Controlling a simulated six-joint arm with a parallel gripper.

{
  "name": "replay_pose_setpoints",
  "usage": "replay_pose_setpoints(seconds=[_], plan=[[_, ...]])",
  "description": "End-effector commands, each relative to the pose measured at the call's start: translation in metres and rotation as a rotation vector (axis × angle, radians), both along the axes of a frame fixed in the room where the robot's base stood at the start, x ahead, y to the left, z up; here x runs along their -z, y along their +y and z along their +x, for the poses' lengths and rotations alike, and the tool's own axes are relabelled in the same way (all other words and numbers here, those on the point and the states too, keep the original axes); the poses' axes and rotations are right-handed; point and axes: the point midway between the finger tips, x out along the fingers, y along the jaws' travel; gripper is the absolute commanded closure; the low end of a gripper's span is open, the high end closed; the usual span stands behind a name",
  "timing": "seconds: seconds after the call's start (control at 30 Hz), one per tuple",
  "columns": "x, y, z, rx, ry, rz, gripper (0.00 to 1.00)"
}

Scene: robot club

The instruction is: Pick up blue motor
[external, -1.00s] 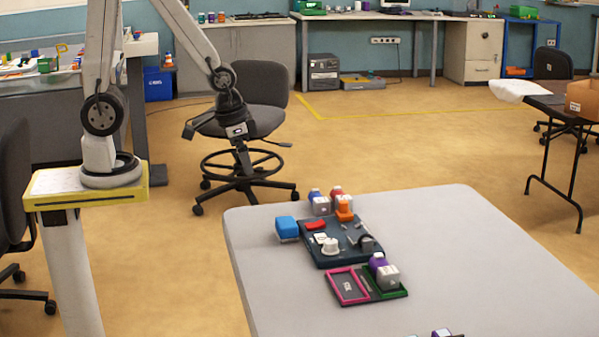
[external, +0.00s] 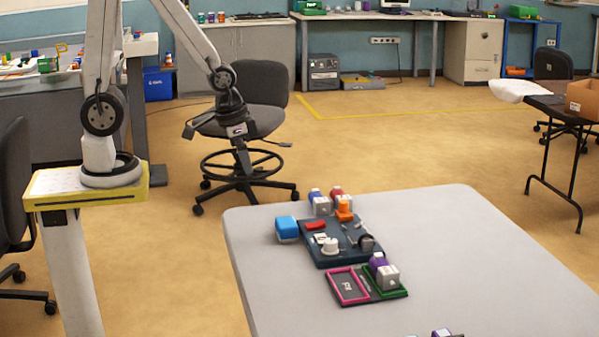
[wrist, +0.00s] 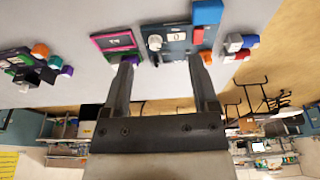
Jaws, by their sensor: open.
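In the wrist view the blue motor (wrist: 249,41) is at the right, apart from my fingers. My gripper (wrist: 162,60) is open with nothing between its fingers. In the external view it hangs in front of the office chair, left of the table, apart from the motor.
A bright blue box (external: 287,228) is left of a dark tray (external: 325,261) of parts. An orange part (external: 344,205) stands close by the motors. Pink (external: 347,298) and green-edged (external: 398,294) trays lie nearer, with purple-capped grey parts (external: 387,276). The table's right side (external: 480,250) is clear.

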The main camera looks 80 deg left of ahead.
Motion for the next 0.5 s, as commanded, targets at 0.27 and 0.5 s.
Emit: replay_pose_setpoints(seconds=[0.27, 0.5], plan=[[0.0, 0.001, 0.002, 0.008, 0.001, 0.004, 0.24], [0.003, 0.009, 0.025, 0.118, 0.02, 0.049, 0.24]])
